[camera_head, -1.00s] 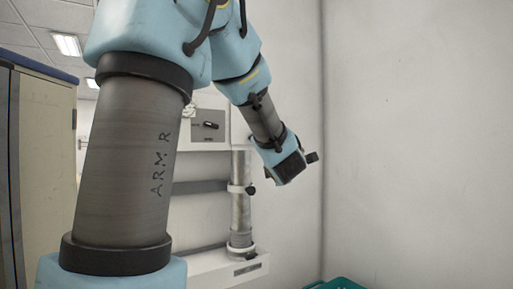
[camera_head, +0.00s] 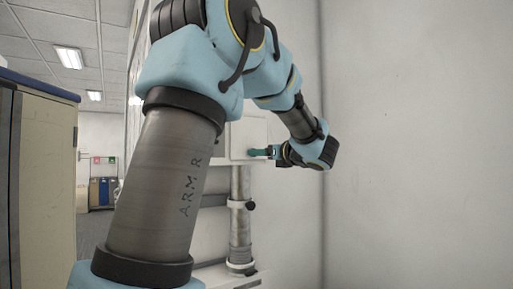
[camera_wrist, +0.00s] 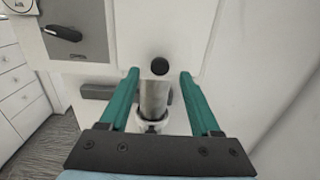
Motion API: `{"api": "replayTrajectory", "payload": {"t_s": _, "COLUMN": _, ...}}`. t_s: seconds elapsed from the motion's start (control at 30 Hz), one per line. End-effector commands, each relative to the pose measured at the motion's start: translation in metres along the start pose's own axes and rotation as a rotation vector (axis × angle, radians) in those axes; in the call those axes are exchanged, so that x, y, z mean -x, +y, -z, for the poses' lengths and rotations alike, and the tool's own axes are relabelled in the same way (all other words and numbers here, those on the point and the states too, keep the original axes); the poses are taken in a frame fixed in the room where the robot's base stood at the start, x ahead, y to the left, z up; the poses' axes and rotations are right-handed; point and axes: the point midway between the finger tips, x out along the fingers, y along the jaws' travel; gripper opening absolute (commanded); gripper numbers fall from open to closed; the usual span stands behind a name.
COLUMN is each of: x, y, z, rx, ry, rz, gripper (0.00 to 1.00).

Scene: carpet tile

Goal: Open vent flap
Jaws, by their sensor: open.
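A white wall box (camera_wrist: 110,60) has a grey panel (camera_wrist: 88,42) with a black handle (camera_wrist: 64,33) at upper left in the wrist view. A round black knob (camera_wrist: 159,66) stands out from its white front. Which part is the vent flap is not marked; the knob's white panel looks flat against the box. My gripper (camera_wrist: 159,76) is open and empty. Its two teal fingers appear on either side of the knob; I cannot tell whether they reach around it. In the head view my gripper (camera_head: 252,152) points left at the box (camera_head: 246,134), and my arm hides much of it.
A metal pipe (camera_head: 240,220) with a black-knobbed clamp (camera_head: 250,205) runs down below the box. A plain wall (camera_head: 420,140) stands close on the right. A beige cabinet (camera_head: 45,190) is at the left, with open room beyond it.

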Motion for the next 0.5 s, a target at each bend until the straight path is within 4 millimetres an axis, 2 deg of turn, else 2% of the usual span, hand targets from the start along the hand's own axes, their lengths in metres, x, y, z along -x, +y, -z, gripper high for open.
{"api": "replayTrajectory", "payload": {"t_s": 0.03, "x": -0.009, "y": 0.001, "z": -0.003, "rx": -0.004, "ry": 0.001, "rz": -0.002, "gripper": 0.64}}
{"api": "replayTrajectory", "payload": {"t_s": 0.2, "x": -0.029, "y": 0.0, "z": -0.002, "rx": -0.003, "ry": 0.0, "rz": 0.0, "gripper": 0.64}}
{"api": "replayTrajectory", "payload": {"t_s": 0.5, "x": -0.037, "y": 0.0, "z": 0.0, "rx": -0.001, "ry": 0.0, "rz": 0.001, "gripper": 0.64}}
